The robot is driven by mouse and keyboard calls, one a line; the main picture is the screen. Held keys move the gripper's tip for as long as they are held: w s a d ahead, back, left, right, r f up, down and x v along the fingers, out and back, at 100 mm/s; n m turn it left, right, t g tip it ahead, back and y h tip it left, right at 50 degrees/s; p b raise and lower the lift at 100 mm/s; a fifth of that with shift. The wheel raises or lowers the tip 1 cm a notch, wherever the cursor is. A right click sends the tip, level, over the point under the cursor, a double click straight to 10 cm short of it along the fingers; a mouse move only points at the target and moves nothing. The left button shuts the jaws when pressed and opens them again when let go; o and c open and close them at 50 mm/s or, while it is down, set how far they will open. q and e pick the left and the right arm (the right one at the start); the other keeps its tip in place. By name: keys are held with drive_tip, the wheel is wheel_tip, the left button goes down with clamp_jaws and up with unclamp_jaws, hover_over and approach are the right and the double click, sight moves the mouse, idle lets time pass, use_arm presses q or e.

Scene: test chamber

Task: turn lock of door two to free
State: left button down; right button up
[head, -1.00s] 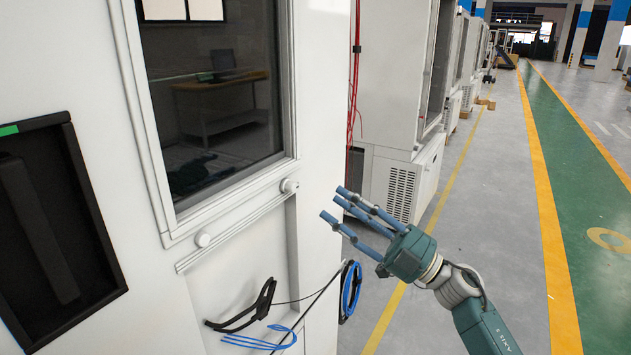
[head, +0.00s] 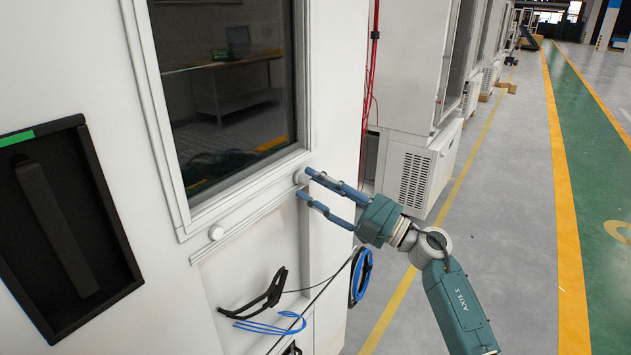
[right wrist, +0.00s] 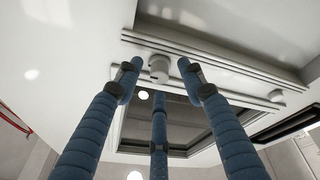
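A white door (head: 245,201) with a dark window fills the left of the head view. I cannot read which door this is. My left gripper is not in view.
A black recessed handle (head: 58,225) with a green mark is at the left. Black and blue cables (head: 362,275) hang below and beside the knobs. More white cabinets (head: 412,170) stand behind. The floor at the right is clear.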

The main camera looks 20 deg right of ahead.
drive_tip(key=shift+w, duration=0.1)
clamp_jaws()
